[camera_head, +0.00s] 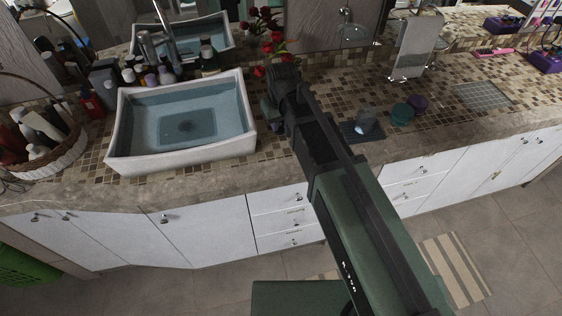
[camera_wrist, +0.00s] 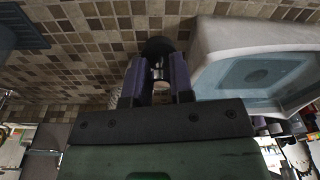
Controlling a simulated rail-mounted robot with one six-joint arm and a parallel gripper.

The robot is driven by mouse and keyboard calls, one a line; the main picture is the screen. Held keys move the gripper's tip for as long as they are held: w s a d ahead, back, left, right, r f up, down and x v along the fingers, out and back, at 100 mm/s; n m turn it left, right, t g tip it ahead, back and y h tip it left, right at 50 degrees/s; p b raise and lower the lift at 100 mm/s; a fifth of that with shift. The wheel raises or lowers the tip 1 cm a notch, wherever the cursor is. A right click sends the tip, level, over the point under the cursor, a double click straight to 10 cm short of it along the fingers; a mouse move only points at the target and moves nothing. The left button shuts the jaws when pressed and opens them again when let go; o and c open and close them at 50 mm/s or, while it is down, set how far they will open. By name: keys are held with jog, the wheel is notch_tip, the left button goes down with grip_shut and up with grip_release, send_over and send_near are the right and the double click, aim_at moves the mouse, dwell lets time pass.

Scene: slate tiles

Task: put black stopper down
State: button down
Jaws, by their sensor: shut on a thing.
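The black stopper (camera_wrist: 157,46) shows in the wrist view as a dark round shape at the fingertips. My gripper (camera_wrist: 158,62) is shut on it, with one finger on each side. It holds the stopper over the mosaic tile counter (camera_wrist: 85,60), beside the white basin (camera_wrist: 210,45). I cannot tell whether the stopper touches the counter. In the head view my arm hides the stopper and most of the gripper, to the right of the basin (camera_head: 250,135).
Red flowers (camera_head: 268,48) and bottles (camera_head: 207,60) are behind. Bare tiles lie farther right.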

aim_at(279, 158)
notch_tip(279, 158, down, 14)
jog(key=b, duration=1.1)
jog(key=shift+r, duration=0.2)
jog(key=shift+f, duration=0.15)
jog(key=c, duration=1)
grip_release()
